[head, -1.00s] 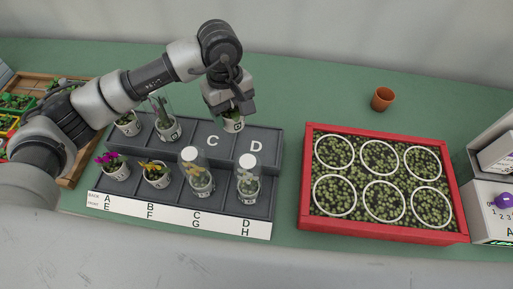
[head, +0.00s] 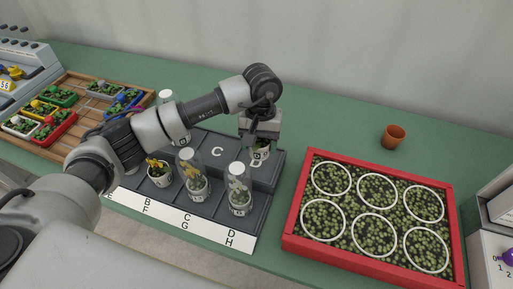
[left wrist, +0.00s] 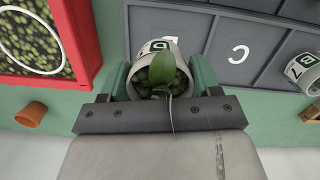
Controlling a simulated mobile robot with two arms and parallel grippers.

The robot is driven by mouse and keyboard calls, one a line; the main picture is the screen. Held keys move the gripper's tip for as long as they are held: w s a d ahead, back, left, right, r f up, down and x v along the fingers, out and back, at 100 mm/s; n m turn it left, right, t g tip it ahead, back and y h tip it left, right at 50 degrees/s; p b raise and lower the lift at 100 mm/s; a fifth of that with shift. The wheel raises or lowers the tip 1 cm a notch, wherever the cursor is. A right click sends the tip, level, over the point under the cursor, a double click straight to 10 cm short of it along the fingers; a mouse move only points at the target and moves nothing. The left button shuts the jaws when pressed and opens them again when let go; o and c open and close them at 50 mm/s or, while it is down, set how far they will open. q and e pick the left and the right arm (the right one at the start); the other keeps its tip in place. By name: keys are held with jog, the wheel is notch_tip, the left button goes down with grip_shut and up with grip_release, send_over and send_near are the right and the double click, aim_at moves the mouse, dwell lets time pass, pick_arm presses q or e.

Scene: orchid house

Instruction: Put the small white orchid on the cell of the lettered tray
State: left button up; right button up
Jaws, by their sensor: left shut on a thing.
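My left gripper (head: 260,138) is shut on a small white pot (head: 260,153) with green leaves. In the left wrist view the pot (left wrist: 146,52) sits upright between the green fingers (left wrist: 160,82), with a dark letter on its side; no white bloom shows clearly. The lettered tray (head: 213,221) is dark grey, with two stepped rows of cells. Back cell C (head: 217,153) is empty. My right gripper is not in view.
A yellow-flowered pot (head: 159,174) and two clear-covered pots (head: 193,178) (head: 240,192) stand in the front row. A red-framed bed (head: 452,225) with white rings lies to the right. A terracotta pot (head: 394,137) stands behind it. A wooden tray (head: 75,88) is at left.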

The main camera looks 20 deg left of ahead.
aim_at(256, 152)
pick_arm(q)
jog(key=shift+w+a+f, duration=0.3)
jog(key=shift+a+f, duration=0.1)
jog(key=shift+a, duration=0.1)
jog(key=shift+f, duration=0.3)
notch_tip(256, 152, down, 3)
jog(key=shift+f+p, duration=0.1)
jog(key=shift+p, duration=0.65)
jog(key=shift+f, duration=0.1)
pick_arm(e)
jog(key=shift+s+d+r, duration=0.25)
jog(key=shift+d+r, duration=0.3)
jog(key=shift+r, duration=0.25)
pick_arm(q)
jog(key=shift+f, duration=0.15)
jog(key=o, duration=1)
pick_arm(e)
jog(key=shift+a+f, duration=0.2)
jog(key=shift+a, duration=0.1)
